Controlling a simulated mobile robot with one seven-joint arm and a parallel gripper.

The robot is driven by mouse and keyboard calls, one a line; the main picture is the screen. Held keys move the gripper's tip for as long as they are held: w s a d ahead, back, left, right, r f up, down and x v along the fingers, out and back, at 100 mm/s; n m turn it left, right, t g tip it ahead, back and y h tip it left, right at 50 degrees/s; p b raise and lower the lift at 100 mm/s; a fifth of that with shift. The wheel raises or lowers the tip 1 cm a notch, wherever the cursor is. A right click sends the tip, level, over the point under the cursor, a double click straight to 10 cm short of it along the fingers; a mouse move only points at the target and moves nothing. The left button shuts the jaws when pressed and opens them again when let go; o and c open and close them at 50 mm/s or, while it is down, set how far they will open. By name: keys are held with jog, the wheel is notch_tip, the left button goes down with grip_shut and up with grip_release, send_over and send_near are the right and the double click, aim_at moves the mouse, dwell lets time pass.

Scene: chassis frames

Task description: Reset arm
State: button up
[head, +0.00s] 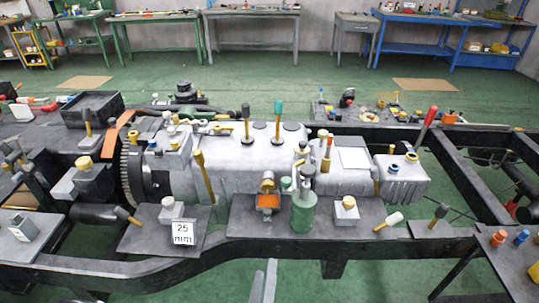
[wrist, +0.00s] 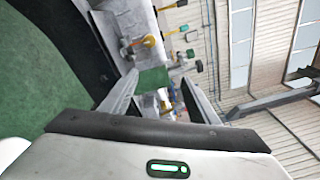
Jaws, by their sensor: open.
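My gripper (wrist: 163,88) shows in the wrist view with its two grey fingers apart and nothing between them. The wrist camera looks sideways past the fingers toward the chassis parts (wrist: 143,42), which stand beyond them. In the head view, a grey engine and gearbox block (head: 255,160) lies across the dark chassis frame (head: 165,262). Two pale grey bars show at the bottom middle edge of the head view; I cannot tell for sure that they are my fingers.
A green canister (head: 304,212), a sign reading "25 mm" (head: 183,233) and several loose handled tools stand on the chassis plates. A small table (head: 515,262) is at the lower right. Workbenches (head: 250,12) line the back wall. Green floor (head: 225,75) lies open between.

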jog(key=s+d+r+m+g+h+p, duration=0.15)
jog(key=d+r+m+g+h, duration=0.35)
jog(key=d+r+m+g, duration=0.65)
jog(key=d+r+m+g+h+p, duration=0.2)
jog(key=d+r+m+g+h, duration=0.45)
jog(key=m, duration=1.05)
notch_tip(320, 180, up, 22)
jog(key=s+a+m+t+y+p, duration=0.2)
jog(key=m+t+y, duration=0.3)
jog(key=m+y, duration=0.9)
jog(key=m+p, duration=0.1)
jog(key=m, duration=0.4)
jog(key=shift+a+t, duration=0.3)
jog(key=shift+f, duration=0.1)
